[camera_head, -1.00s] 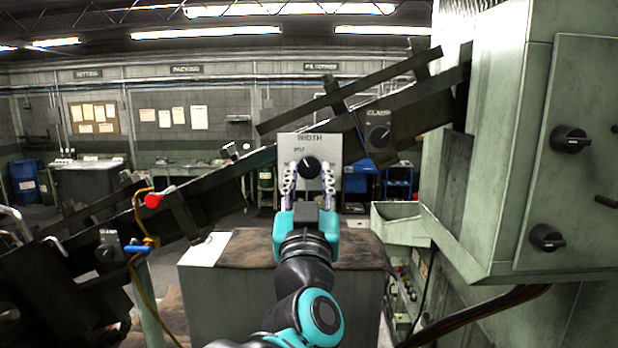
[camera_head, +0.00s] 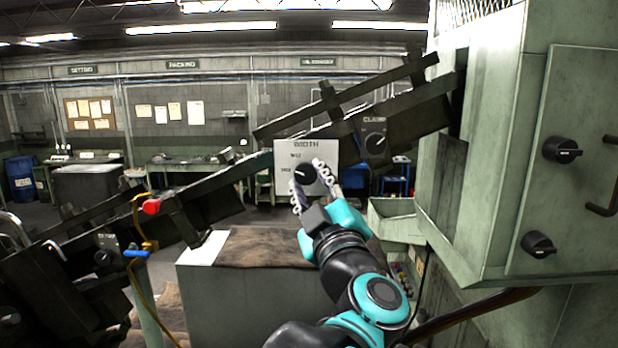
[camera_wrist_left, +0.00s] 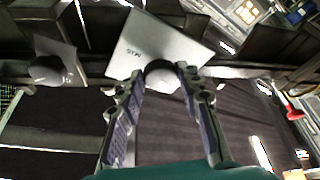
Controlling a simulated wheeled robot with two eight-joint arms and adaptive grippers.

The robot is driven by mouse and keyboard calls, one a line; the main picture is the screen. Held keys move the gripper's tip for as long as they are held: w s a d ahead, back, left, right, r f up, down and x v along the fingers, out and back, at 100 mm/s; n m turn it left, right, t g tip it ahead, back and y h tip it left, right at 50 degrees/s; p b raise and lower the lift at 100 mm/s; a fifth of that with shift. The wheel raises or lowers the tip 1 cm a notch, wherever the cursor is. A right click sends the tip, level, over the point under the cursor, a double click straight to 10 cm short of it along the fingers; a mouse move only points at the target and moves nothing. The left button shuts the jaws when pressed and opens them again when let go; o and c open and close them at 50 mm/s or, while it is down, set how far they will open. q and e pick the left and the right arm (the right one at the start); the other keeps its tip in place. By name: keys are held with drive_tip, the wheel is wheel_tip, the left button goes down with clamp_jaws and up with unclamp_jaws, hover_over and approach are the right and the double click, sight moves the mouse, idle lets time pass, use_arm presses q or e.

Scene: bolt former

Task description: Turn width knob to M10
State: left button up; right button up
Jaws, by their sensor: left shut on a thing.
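The width knob (camera_head: 304,174) is a dark round knob on a light plate (camera_head: 330,150) headed "WIDTH". Small size marks show above and left of it, too blurred to read surely. My left gripper (camera_head: 312,178) is shut on the knob, one finger on each side, with its wrist tilted down and right in the head view. In the left wrist view the knob (camera_wrist_left: 162,74) sits between the tips of my left gripper (camera_wrist_left: 161,78), in front of the plate (camera_wrist_left: 165,42). The knob's pointer is not clear. My right gripper is not in view.
A clamp knob (camera_head: 375,143) on its own plate is right of the width plate. A sloping dark rail (camera_head: 225,178) runs behind. A green machine cabinet (camera_head: 490,150) with black knobs fills the right. A red-tipped lever (camera_head: 151,206) stands left. A grey block (camera_head: 250,300) lies below.

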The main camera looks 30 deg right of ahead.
use_arm(q)
drive_tip(key=shift+d+r+n+y+p, duration=0.15)
drive_tip(key=shift+n+y+p, duration=0.25)
drive_tip(key=shift+n, duration=0.6)
drive_tip(key=shift+a+r+n+y+p, duration=0.1)
drive_tip(key=shift+n+y+p, duration=0.25)
drive_tip(key=shift+n, duration=0.65)
drive_tip(key=shift+g, duration=0.3)
drive_tip(key=o, duration=1.2)
drive_tip(key=shift+f, duration=0.1)
drive_tip(key=shift+c, duration=0.2)
drive_tip(key=shift+s, duration=0.1)
drive_tip(key=v, duration=1.1)
drive_tip(key=shift+s, duration=0.4)
drive_tip(key=shift+f, duration=0.1)
